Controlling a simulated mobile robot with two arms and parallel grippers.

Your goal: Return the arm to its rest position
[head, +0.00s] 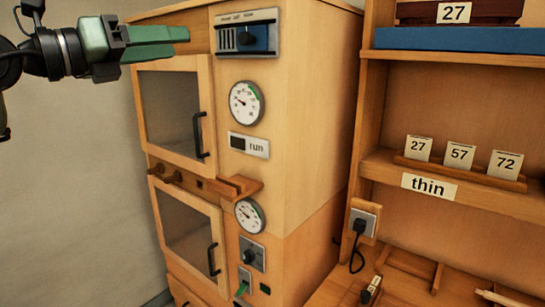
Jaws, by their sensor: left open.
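My left gripper (160,42) has green fingers and a black wrist. It is raised at the upper left, in front of the top of a wooden cabinet. The fingers are seen nearly edge-on, and nothing shows between them. My arm comes in from the left edge. My right gripper is not in the picture.
The wooden cabinet (300,130) has two glass-fronted doors with black handles, gauges (246,103), knobs and a "run" label (249,146). A small ledge (233,187) juts from its front. At right, a shelf (480,195) holds numbered cards. Bare wall lies at left.

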